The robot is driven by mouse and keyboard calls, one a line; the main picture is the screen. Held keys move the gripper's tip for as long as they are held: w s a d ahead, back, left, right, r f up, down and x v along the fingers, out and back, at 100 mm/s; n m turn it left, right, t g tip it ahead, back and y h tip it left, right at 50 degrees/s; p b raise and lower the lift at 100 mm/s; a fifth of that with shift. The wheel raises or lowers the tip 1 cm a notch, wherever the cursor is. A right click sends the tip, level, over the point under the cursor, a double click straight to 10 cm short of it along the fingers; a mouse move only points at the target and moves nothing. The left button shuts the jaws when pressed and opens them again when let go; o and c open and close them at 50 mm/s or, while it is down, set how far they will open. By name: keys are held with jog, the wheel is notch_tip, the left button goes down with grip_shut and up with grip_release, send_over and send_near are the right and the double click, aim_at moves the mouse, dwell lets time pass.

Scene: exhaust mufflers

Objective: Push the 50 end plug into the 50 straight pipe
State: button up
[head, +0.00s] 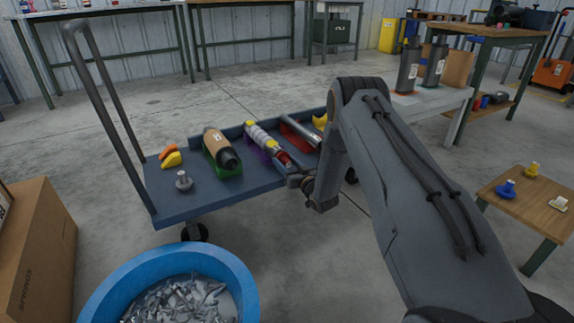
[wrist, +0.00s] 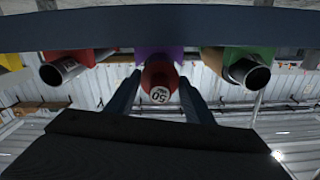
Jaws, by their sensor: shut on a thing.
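The 50 end plug (wrist: 160,94) is red with a white end face marked "50", seen upside down in the wrist view. My gripper (wrist: 159,79) is shut on it, one finger on each side. The plug is in line with the near end of the middle pipe (head: 258,135), a silver pipe with yellow parts on a purple cradle (wrist: 153,52), which I take as the 50 straight pipe. The joint is hidden behind the plug, so I cannot tell how deep it sits. In the head view my gripper (head: 291,180) is at the cart's near edge.
The cart (head: 215,196) also carries a brown-wrapped pipe (head: 217,145) on green and a silver pipe (head: 301,132) on red, either side of the middle one. A blue bin (head: 105,295) of metal scrap stands in front. A small table (head: 530,197) with plugs is at right.

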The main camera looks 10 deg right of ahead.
aim_at(289, 165)
jog(key=shift+w+a+b, duration=0.2)
jog(key=shift+w+b, duration=0.1)
jog(key=shift+w, duration=0.35)
jog(key=o, duration=1.1)
jog(key=p+v, duration=0.3)
jog(key=v, duration=0.4)
jog(key=shift+s+d+p, duration=0.1)
jog(key=shift+s+p, duration=0.2)
